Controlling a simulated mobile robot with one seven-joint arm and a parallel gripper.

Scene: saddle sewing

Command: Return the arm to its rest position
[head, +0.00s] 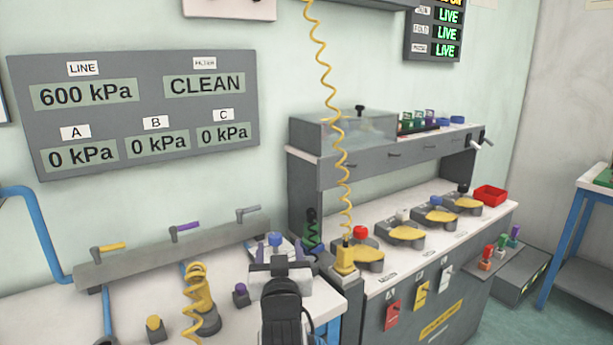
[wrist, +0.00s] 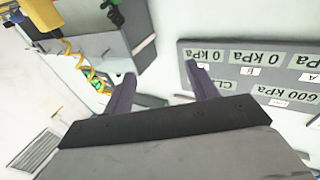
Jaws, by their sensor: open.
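My gripper (head: 281,252) is at the bottom centre of the head view, over the right end of the left bench. It also shows in the wrist view (wrist: 161,74), where its two dark purple fingers stand well apart. Nothing is between the fingers. My dark forearm runs down from it to the lower edge of the head view and covers part of the bench. In the head view a blue knob shows just behind the gripper. I cannot tell how far it is from the fingers.
A yellow coiled hose (head: 325,75) hangs right of my gripper to a yellow fitting (head: 345,262). A grey workstation (head: 440,300) with yellow pads stands at right. A valve rail (head: 170,252) lies at left, under a grey pressure panel (head: 130,110) on the wall.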

